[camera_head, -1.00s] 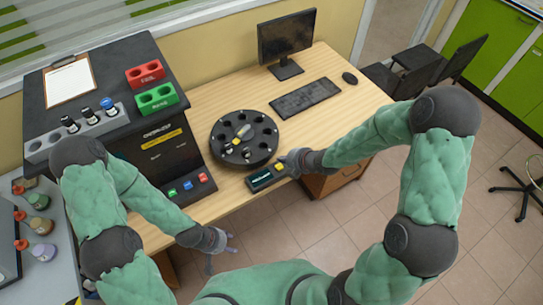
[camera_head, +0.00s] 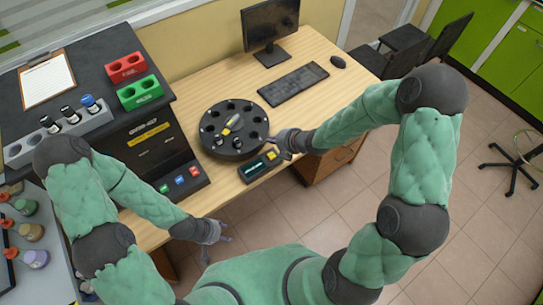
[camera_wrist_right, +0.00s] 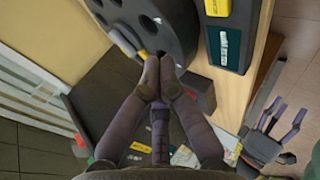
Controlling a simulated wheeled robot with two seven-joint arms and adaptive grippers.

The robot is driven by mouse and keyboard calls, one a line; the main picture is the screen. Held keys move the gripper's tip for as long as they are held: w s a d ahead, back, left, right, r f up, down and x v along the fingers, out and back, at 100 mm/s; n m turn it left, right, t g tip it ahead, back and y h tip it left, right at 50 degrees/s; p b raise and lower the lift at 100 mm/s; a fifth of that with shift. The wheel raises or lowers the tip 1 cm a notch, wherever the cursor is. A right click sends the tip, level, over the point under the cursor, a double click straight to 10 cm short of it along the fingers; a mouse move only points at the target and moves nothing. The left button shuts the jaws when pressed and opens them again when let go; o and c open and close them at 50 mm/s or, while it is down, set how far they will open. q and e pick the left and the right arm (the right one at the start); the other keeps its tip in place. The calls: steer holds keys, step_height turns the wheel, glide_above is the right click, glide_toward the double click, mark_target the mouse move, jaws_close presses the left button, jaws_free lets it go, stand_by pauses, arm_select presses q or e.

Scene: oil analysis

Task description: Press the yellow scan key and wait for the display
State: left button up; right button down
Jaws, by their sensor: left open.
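The scan device (camera_head: 251,173) is a small dark box at the front edge of the wooden desk, beside the round carousel. Its yellow key (camera_head: 271,155) is uncovered at its right end, also in the right wrist view (camera_wrist_right: 217,7). Its teal display (camera_wrist_right: 223,48) shows pale marks too small to read. My right gripper (camera_head: 277,141) is just behind the key, apart from it in the right wrist view, with its fingertips (camera_wrist_right: 160,66) together and empty. My left gripper (camera_head: 222,245) is open and empty in front of the desk edge, also in the right wrist view (camera_wrist_right: 277,130).
The dark analyzer (camera_head: 150,143) stands left, with red (camera_head: 126,67) and green (camera_head: 140,92) racks on top. A keyboard (camera_head: 293,84) and monitor (camera_head: 270,25) are behind.

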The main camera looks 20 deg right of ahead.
steer(key=b, duration=0.4)
glide_above(273, 157)
step_height(273, 157, down, 6)
steer(key=shift+w+r, duration=0.1)
steer(key=shift+r, duration=0.1)
steer(key=shift+f+b, duration=0.65)
steer(key=shift+f, duration=0.05)
stand_by(0.5)
steer(key=shift+f+b, duration=0.4)
steer(key=shift+b, duration=0.2)
steer(key=shift+f+b, duration=0.5)
steer(key=shift+b, duration=0.1)
stand_by(0.7)
steer(key=shift+r, duration=0.1)
steer(key=shift+r+p, duration=0.55)
steer(key=shift+r, duration=0.25)
steer(key=shift+r, duration=0.1)
